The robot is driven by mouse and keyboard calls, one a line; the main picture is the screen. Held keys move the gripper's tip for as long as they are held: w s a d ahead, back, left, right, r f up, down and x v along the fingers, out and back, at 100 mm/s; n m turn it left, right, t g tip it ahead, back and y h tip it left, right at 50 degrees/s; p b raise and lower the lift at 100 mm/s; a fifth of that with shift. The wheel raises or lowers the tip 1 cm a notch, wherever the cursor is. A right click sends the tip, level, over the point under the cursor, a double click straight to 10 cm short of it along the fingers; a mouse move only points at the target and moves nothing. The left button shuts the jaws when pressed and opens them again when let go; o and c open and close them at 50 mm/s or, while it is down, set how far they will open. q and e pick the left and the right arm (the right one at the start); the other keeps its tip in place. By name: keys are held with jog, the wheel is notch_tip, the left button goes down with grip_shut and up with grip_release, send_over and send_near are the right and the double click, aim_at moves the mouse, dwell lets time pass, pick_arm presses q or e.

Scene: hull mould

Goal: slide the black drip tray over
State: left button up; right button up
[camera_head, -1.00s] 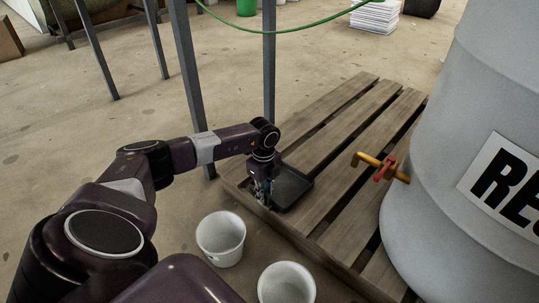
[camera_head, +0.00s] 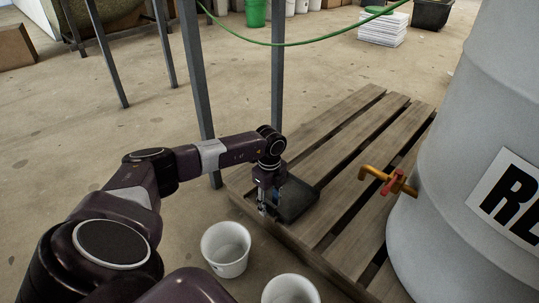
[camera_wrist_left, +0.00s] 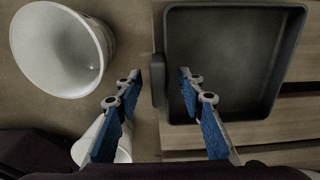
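The black drip tray (camera_head: 299,201) lies at the near left edge of the wooden pallet, partly hidden behind my left gripper (camera_head: 266,206). In the left wrist view the tray (camera_wrist_left: 225,60) is square and shallow, with a raised rim and a small tab on its left side. My left gripper (camera_wrist_left: 157,80) is open there, one blue-padded finger on each side of the tab. I cannot tell whether either finger touches it. My right gripper is not in view.
The pallet (camera_head: 345,155) bears a large grey barrel (camera_head: 450,180) with a yellow tap (camera_head: 385,178). Two white buckets (camera_head: 226,248) (camera_head: 290,290) stand on the floor before it. Grey metal legs (camera_head: 196,85) rise behind my left arm. A green hose (camera_head: 300,43) hangs across the back.

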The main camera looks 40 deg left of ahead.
pick_arm(q)
notch_tip(320, 180, up, 11)
dwell(0.3)
dwell(0.5)
